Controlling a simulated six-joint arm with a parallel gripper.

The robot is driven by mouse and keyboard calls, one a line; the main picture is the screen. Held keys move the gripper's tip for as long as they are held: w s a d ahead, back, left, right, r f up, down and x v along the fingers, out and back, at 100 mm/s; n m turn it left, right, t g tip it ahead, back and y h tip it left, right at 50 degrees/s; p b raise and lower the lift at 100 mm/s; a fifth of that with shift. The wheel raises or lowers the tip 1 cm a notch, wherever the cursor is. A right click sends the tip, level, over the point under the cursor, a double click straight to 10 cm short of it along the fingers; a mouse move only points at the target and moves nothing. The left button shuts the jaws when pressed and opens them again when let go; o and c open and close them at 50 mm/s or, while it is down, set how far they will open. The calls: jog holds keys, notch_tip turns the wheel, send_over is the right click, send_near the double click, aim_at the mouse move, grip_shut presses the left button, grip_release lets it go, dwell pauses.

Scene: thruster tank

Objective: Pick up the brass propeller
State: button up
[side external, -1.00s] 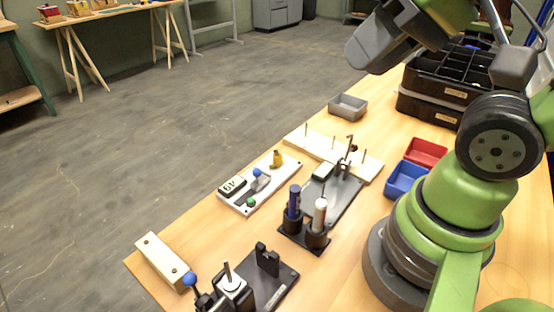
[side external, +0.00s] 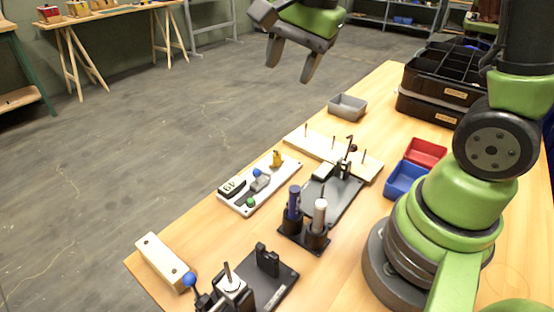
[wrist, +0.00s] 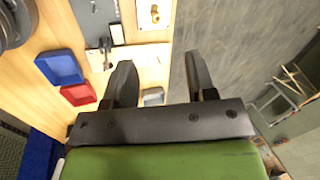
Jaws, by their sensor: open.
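The brass propeller (side external: 277,159) appears as a small gold shape at the far end of the white board (side external: 236,200). In the wrist view the gold propeller (wrist: 155,13) shows near the top edge, on the white board (wrist: 145,22). My gripper (side external: 291,72) is high above the floor beyond the table's far left edge, well away from the propeller. Its two dark fingers are spread apart with nothing between them. The gripper (wrist: 158,75) also shows open and empty in the wrist view.
A wooden block with pegs (side external: 300,138), a grey bin (side external: 347,106), a red bin (side external: 426,152), a blue bin (side external: 405,180) and a black organizer (side external: 430,108) stand nearby.

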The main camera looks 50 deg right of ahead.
jog(key=w+d+f+m+g, duration=0.35)
jog(key=w+f+m, duration=0.3)
jog(key=f, duration=0.45)
jog(key=m, duration=0.2)
send_over(277, 153)
notch_tip(277, 153, down, 7)
jog(key=shift+s+d, duration=0.1)
jog(key=shift+d, duration=0.05)
jog(key=f, duration=0.5)
jog(key=shift+w+f, duration=0.2)
jog(key=shift+f, duration=0.15)
jog(key=shift+c, duration=0.2)
jog(key=c, duration=0.8)
jog(key=shift+c, duration=0.3)
